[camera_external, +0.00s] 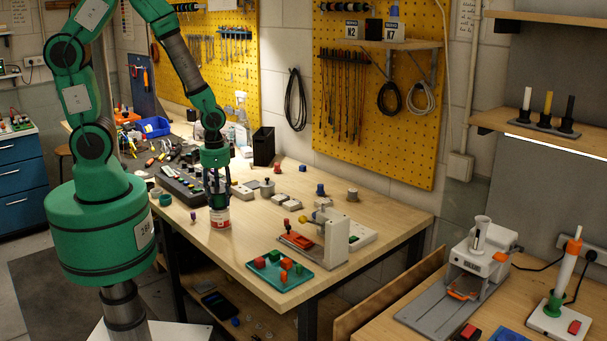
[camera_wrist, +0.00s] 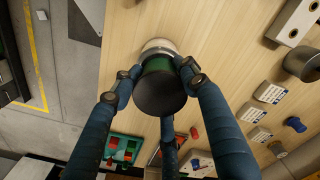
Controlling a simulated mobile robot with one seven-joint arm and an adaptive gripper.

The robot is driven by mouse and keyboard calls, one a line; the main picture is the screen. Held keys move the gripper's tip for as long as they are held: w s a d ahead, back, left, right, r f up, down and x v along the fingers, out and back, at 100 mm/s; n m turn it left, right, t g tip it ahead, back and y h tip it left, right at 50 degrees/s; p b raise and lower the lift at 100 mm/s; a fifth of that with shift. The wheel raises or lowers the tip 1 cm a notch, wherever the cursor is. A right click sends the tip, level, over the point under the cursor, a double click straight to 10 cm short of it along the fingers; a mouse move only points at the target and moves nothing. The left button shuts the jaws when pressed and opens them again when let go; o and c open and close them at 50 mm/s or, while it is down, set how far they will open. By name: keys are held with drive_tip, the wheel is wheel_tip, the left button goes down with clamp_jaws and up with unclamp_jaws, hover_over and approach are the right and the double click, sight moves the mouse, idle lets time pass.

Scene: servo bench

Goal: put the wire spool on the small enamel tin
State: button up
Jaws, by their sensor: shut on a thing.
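My gripper (camera_external: 217,193) points down over the bench, its fingers closed around the wire spool. In the wrist view, my gripper (camera_wrist: 158,88) has its blue fingers around the spool (camera_wrist: 160,94), which shows a dark round end and a green side. The small enamel tin (camera_external: 220,219), pale with a red band, stands on the bench directly below the fingers. Its pale rim (camera_wrist: 158,44) shows past the spool in the wrist view; the spool hides most of it. The spool is over the tin and very close; I cannot tell whether they touch.
A teal tray (camera_external: 262,284) with red and green pieces sits at the bench's front corner. A white bracket fixture (camera_external: 337,240) stands to the right. Bare wood surrounds the tin at the front and right.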

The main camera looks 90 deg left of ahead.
sight(218, 190)
drive_tip(key=shift+f, duration=0.25)
drive_tip(key=o, duration=1.3)
wheel_tip(218, 190, up, 12)
drive_tip(key=shift+r+p, duration=0.15)
drive_tip(key=shift+p, duration=0.35)
